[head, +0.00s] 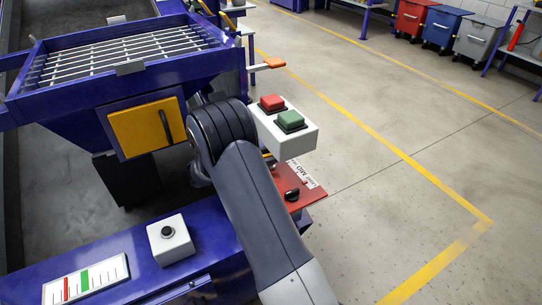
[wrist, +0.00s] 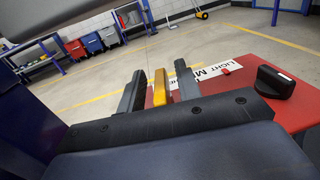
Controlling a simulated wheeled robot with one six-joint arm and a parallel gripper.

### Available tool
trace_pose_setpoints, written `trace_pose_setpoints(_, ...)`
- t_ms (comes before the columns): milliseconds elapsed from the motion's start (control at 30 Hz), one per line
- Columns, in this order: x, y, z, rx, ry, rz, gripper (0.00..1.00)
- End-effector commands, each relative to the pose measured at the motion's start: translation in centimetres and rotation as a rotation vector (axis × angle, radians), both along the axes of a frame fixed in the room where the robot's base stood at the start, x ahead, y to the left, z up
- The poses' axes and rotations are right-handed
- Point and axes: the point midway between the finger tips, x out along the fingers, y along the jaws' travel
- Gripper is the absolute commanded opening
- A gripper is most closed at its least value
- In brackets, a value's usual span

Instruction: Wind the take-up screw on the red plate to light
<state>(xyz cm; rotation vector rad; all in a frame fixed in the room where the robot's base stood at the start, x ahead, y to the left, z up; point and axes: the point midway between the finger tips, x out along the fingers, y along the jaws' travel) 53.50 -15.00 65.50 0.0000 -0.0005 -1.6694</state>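The red plate (head: 312,200) sticks out beside the blue frame, partly behind my arm in the head view. A white label with LIGHT and MID lies on it (wrist: 210,72), with a small red mark (wrist: 225,70) at its edge. A black knob (wrist: 275,82) stands on the plate (wrist: 298,58) and also shows in the head view (head: 291,194). My gripper (wrist: 160,85) has its two grey fingers apart. An upright yellow piece (wrist: 160,90) shows between them, with a narrow gap on each side. In the head view my arm hides the gripper.
A white box with red and green buttons (head: 304,138) stands close right of my arm. An orange-tipped lever (head: 273,63) is behind it. A grated blue hopper (head: 60,95), a black-button box (head: 170,241) and a red-green gauge (head: 85,281) lie left. Floor right is clear.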

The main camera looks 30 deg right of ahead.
Motion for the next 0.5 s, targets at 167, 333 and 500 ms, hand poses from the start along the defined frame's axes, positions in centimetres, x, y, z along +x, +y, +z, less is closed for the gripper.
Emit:
trace_pose_setpoints(167,-0.02,-0.10,0.03,0.000,0.000,0.000,0.33)
trace_pose_setpoints(333,-0.02,-0.09,0.02,0.000,0.000,0.000,0.25)
trace_pose_setpoints(500,-0.02,-0.08,0.01,0.000,0.000,0.000,0.11)
